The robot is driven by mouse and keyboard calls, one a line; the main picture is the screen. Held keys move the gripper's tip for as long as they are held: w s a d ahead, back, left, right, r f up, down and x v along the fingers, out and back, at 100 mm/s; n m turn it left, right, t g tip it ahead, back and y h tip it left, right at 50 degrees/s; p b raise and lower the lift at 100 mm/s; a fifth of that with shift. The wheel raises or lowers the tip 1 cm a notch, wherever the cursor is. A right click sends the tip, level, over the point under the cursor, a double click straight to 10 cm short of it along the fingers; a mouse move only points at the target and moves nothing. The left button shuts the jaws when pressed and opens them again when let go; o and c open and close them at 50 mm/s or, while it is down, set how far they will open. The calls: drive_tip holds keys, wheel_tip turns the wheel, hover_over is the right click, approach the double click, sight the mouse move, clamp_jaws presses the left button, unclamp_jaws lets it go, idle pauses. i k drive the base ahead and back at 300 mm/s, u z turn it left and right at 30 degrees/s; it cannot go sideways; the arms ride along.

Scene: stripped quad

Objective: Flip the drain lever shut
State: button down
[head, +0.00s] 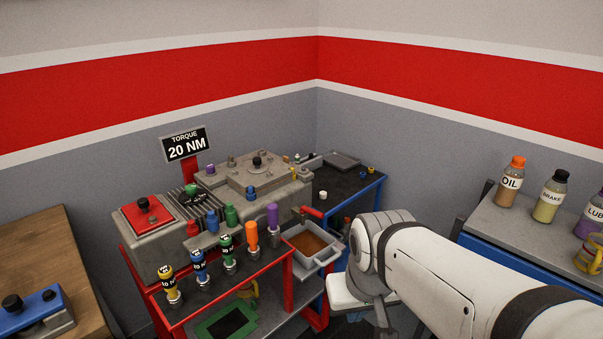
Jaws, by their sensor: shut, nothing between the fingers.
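The drain lever (311,212) has a red grip and sits on the near right side of the grey engine block (258,182), just above the drain pan. The red grip points to the right. The grey drain pan (328,259) holds brown fluid and hangs below the lever. My gripper (383,322) is low in the picture, right of the pan and below the lever, apart from both. It is shut and empty. My white arm reaches in from the lower right, and its wrist hides part of the area right of the pan.
A red cart (240,272) carries several coloured torque drivers in front of the engine. A sign (185,144) reads 20 NM. A dark blue-framed table (350,186) stands behind. Bottles, including oil (510,182), stand on a bench at right. A wooden bench (40,250) is at left.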

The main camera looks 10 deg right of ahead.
sight(304, 209)
drive_tip(key=z, duration=0.1)
drive_tip(key=i, duration=0.95)
drive_tip(key=u, duration=0.05)
